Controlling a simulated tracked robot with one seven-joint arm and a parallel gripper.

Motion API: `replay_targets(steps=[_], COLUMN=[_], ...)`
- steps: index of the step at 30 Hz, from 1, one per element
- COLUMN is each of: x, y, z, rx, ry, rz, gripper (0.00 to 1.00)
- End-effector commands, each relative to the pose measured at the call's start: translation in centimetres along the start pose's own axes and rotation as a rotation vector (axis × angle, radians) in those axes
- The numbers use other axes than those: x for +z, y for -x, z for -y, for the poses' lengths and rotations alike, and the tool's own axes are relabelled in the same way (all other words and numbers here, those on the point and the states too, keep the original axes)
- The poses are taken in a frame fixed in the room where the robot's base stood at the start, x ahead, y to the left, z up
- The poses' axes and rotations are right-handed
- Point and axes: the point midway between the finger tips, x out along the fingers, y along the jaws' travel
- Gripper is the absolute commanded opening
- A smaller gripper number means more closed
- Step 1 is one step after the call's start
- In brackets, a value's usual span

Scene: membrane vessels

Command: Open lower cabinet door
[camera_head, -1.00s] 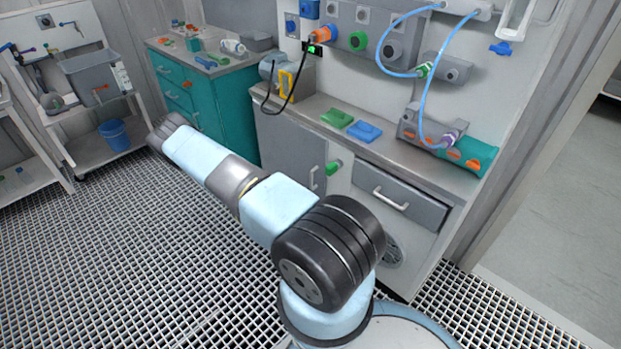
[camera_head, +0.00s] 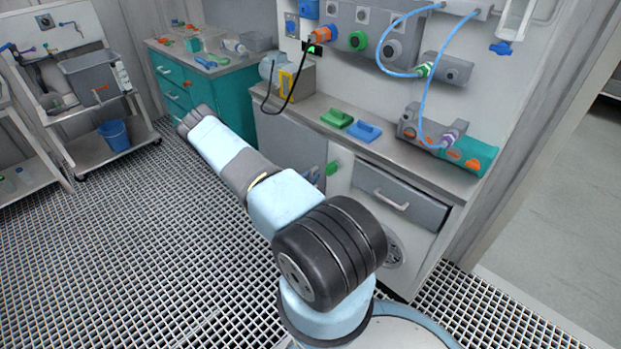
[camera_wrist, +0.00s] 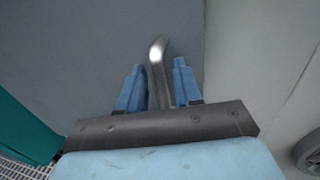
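The lower cabinet door (camera_head: 287,140) is a grey panel under the counter, and it looks closed. Its metal bar handle (camera_wrist: 157,52) stands upright in the wrist view, with its top bending toward the door. My gripper (camera_wrist: 159,72) has its two blue fingers on either side of the handle, with narrow gaps showing, so it looks open around the bar. In the head view my gripper (camera_head: 316,178) shows as small blue tips at the door's right side, partly behind my arm. The handle is mostly hidden there.
A green knob (camera_head: 333,167) sits just right of the handle. A grey drawer (camera_head: 400,195) with its own handle is further right. A teal cabinet (camera_head: 237,103) stands left of the door. The grated floor (camera_head: 130,240) in front is clear.

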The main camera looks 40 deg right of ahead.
Motion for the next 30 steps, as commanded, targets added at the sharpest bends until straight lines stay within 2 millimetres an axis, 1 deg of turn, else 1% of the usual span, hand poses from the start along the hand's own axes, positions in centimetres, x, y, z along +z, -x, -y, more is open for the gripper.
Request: replay_targets(steps=[1, 9, 11, 22, 23, 27, 30], x=[0.0, 0.0, 0.0, 0.0, 0.0, 0.0, 0.0], y=[0.0, 0.0, 0.0, 0.1, 0.5, 0.5, 1.3], z=[0.0, 0.0, 0.0, -0.1, -0.2, -0.3, -0.7], rx=[0.0, 0.0, 0.0, 0.001, 0.0, -0.005, -0.016], ry=[0.0, 0.0, 0.0, 0.0, 0.0, -0.001, -0.002], rz=[0.0, 0.0, 0.0, 0.0, -0.001, 0.0, -0.001], gripper=[0.31, 0.05, 0.0, 0.0, 0.0, 0.0, 0.0])
